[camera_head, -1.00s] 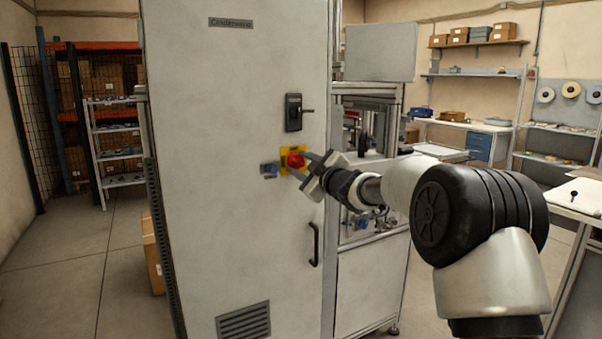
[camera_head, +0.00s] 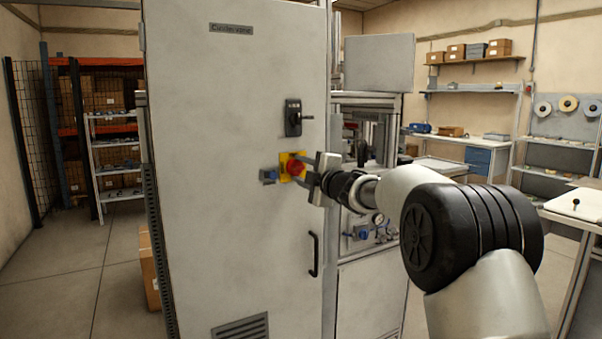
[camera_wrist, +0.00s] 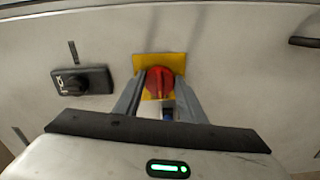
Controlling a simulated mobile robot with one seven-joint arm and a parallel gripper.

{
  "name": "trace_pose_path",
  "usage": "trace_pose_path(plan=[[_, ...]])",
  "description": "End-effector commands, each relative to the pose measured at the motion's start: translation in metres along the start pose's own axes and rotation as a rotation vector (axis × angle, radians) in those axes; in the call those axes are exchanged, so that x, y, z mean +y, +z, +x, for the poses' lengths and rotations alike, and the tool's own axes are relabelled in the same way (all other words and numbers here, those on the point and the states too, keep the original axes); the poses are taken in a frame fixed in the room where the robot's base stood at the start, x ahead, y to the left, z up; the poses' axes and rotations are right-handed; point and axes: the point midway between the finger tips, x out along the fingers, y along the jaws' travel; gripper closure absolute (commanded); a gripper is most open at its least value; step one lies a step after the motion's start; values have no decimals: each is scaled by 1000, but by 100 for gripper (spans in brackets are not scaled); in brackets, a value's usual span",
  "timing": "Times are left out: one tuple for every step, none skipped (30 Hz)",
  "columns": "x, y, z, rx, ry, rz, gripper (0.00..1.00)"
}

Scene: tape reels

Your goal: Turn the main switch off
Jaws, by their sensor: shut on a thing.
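The main switch is a red rotary knob (camera_head: 296,168) on a yellow plate (camera_head: 284,160), set in the door of a tall pale cabinet (camera_head: 235,110). My gripper (camera_head: 306,167) reaches in from the right at the height of the knob. In the wrist view the red knob (camera_wrist: 159,82) sits between my two fingertips (camera_wrist: 160,86), which are shut on its sides. The yellow plate shows around the knob there. The exact angle of the knob is hard to read, as the fingers cover its sides.
A black door handle (camera_head: 314,254) is below. A workstation with gauges (camera_head: 365,228) stands close right of the cabinet.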

Motion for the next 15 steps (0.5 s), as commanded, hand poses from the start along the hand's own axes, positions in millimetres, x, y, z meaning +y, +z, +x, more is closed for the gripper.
trace_pose_path(plan=[[0, 0, 0, 1, 0, -4, 86], [0, 0, 0, 1, 0, -6, 86], [0, 0, 0, 1, 0, -7, 86], [0, 0, 0, 1, 0, -8, 86], [0, 0, 0, 1, 0, -8, 86], [0, 0, 0, 1, 0, -8, 86], [0, 0, 0, 1, 0, -8, 86], [0, 0, 0, 1, 0, -7, 86], [0, 0, 0, 1, 0, -7, 86], [0, 0, 0, 1, 0, -7, 86], [0, 0, 0, 1, 0, -7, 86], [0, 0, 0, 1, 0, -7, 86], [0, 0, 0, 1, 0, -7, 60], [0, 0, 0, 1, 0, -7, 55], [0, 0, 0, 1, 0, -7, 48]])
